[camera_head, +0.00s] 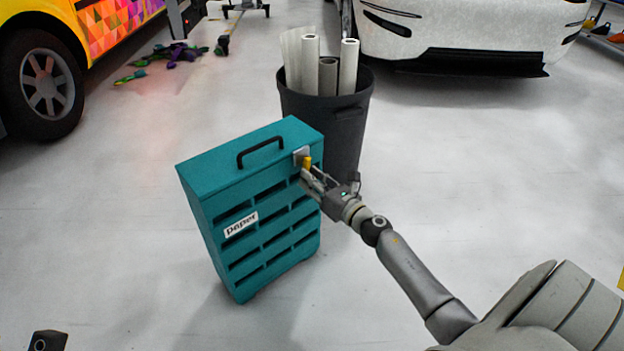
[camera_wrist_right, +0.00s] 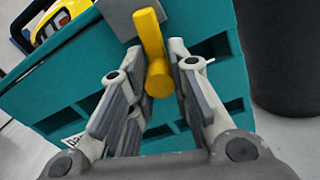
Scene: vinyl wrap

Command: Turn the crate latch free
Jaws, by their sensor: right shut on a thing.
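The teal crate (camera_head: 225,193) stands upright on the floor, with rows of slots and a white "paper" label on its front. Its latch has a yellow handle (camera_head: 307,163) on a grey plate (camera_head: 301,155) near the upper right corner. My right gripper (camera_head: 307,174) is at the latch, shut on the yellow handle. In the right wrist view the yellow handle (camera_wrist_right: 159,78) sits between the two fingers of my right gripper (camera_wrist_right: 155,52), in front of the crate (camera_wrist_right: 85,72). The handle is partly hidden in the head view.
A dark bin (camera_head: 345,120) with white rolls (camera_head: 310,60) stands close behind the crate. A yellow vehicle's wheel (camera_head: 42,85) is at the left, and a white car (camera_head: 450,30) is at the back right. The floor left of the crate is clear.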

